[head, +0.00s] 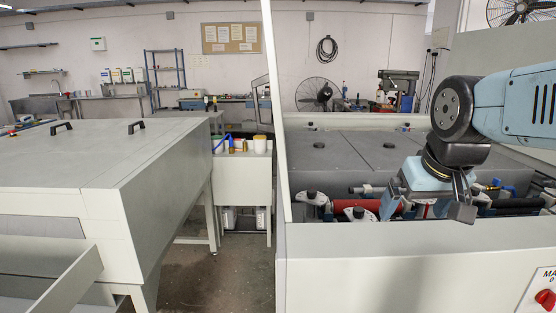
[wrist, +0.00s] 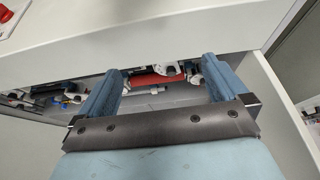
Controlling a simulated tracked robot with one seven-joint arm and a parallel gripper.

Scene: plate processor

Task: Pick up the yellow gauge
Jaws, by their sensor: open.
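My gripper (head: 428,205) is over the right machine's open roller bay, near its front edge. In the wrist view my gripper (wrist: 162,66) has its two blue fingers wide apart with nothing held between them. I cannot clearly make out a yellow gauge. A small brass-yellow part (head: 491,187) shows beside a blue piece in the bay, right of my gripper, too small to identify. Small yellowish items (head: 244,146) also stand on the narrow cabinet in the middle, and I cannot tell whether one is the gauge.
The right machine's white front panel (head: 400,245) borders the bay. A red roller (head: 370,206) lies in the bay; it also shows in the wrist view (wrist: 160,78). A white post (head: 277,110) rises at the bay's left. A white tub (head: 260,145) stands on the narrow cabinet (head: 242,180).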

